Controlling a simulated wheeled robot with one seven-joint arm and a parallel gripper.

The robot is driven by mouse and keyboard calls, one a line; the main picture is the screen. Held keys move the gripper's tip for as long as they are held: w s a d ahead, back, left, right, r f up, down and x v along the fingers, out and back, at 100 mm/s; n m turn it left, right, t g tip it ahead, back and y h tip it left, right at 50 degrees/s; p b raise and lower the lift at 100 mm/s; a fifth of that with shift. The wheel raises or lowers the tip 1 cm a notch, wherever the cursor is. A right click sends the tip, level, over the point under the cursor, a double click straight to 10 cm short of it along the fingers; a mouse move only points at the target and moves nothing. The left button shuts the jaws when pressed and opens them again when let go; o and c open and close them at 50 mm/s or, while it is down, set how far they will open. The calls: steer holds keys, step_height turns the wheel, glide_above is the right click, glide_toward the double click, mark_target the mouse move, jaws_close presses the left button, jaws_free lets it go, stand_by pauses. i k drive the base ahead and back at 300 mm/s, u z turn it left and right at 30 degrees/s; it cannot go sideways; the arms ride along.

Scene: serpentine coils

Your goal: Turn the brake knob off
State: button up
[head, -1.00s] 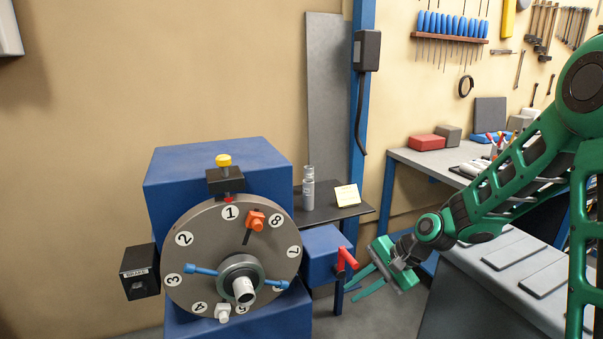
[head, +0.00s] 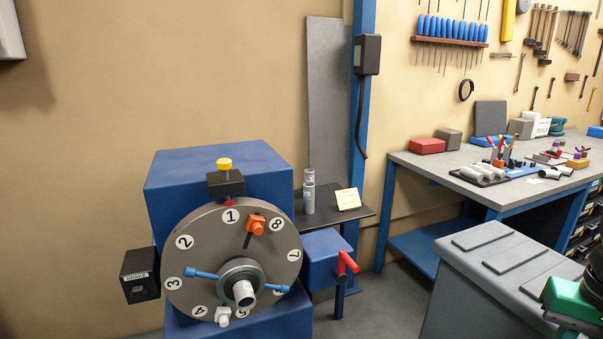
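The black box labelled "BRAKE" (head: 140,275) is on the left side of the blue machine (head: 218,165), beside the numbered grey disc (head: 205,240). Its knob looks dark and too small to make out, so I cannot tell how it is set. My gripper is out of view.
A blue box with a red handle (head: 347,262) sits right of the disc. A small shelf (head: 335,214) holds grey cylinders and a yellow note. A grey chest (head: 500,270) stands at the lower right. A workbench (head: 440,163) with tools is behind it.

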mark_target(138, 293)
steer(key=u, duration=1.4)
